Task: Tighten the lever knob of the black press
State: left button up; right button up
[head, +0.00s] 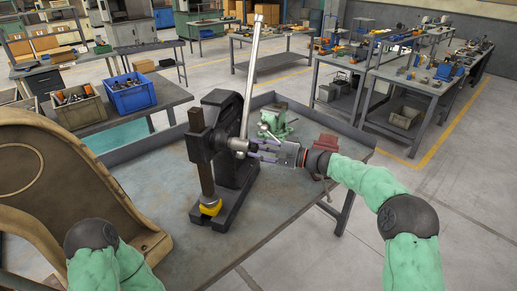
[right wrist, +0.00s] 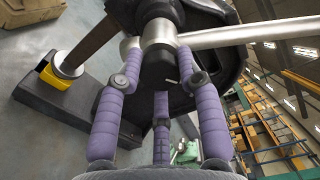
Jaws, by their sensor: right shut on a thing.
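The black press (head: 222,140) stands upright on the grey worktable (head: 165,215). Its long silver lever (head: 251,75) rises steeply from a silver hub at the press's right side; the lever also crosses the top right of the right wrist view (right wrist: 240,34). The dark lever knob (right wrist: 158,68) sits at the hub, facing my right wrist camera. My right gripper (head: 258,150) reaches in from the right, its purple fingers closed around the knob. In the right wrist view the fingers (right wrist: 160,88) sit on both sides and below the knob. My left gripper is out of view.
A green vise (head: 277,121) and a reddish block (head: 326,143) are on the table behind my right gripper. A yellow piece (head: 210,208) is at the foot of the press's ram. The table's front is clear.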

dwell(0.4)
jog(key=o, duration=1.1)
jog(key=shift+o, duration=0.2)
jog(key=v, duration=1.2)
